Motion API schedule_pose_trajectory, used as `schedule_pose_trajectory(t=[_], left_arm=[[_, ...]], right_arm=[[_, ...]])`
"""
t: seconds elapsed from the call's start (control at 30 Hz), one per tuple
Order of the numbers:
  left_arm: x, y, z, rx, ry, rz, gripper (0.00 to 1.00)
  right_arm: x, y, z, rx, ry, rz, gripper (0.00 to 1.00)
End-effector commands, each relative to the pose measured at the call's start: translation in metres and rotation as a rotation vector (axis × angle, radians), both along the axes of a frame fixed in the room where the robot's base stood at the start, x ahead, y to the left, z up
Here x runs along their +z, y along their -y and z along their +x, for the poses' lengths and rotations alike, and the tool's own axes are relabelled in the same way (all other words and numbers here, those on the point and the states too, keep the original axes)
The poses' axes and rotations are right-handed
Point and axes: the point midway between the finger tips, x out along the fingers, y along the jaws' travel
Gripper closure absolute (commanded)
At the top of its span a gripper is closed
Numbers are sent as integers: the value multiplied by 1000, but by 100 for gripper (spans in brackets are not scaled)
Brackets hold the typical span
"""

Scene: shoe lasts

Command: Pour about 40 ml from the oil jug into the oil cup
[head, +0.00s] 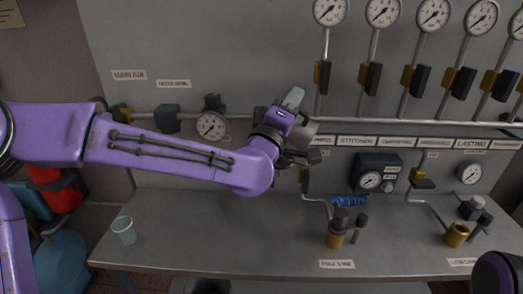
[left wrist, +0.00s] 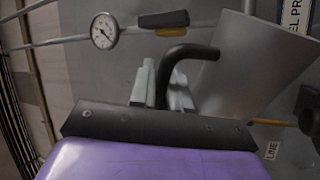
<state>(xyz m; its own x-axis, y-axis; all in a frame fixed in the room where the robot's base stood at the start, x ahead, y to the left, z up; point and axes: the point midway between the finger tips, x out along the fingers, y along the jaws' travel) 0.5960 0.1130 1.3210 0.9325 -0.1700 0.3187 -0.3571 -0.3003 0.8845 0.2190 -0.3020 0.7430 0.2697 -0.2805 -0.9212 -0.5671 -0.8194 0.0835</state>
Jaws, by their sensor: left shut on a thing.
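The oil jug is a plain grey metal vessel (left wrist: 255,65) with a bent black handle in the left wrist view. My left gripper (left wrist: 163,88) is shut on that handle. In the head view my left gripper (head: 296,152) is high over the bench, near the back panel, and the jug (head: 304,128) is mostly hidden behind it. I cannot tell the jug's tilt or its contents. An open brass cup (head: 456,235), perhaps the oil cup, stands at the right of the bench, well apart from the jug. My right gripper is not in view.
A pale cup (head: 124,231) stands at the bench's left. A brass fitting with dark knobs (head: 336,236) and a blue coil (head: 349,201) sit mid-bench. Gauges, valves and pipes line the panel (head: 240,60). The bench's (head: 225,230) left-middle is clear.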

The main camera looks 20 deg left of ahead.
Motion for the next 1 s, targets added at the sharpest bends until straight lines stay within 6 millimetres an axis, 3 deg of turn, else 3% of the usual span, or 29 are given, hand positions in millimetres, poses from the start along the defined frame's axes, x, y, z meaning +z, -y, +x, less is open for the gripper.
schedule_pose_trajectory(t=[1.0], left_arm=[[2,3,-9,-3,7,-47,100]], right_arm=[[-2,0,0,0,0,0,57]])
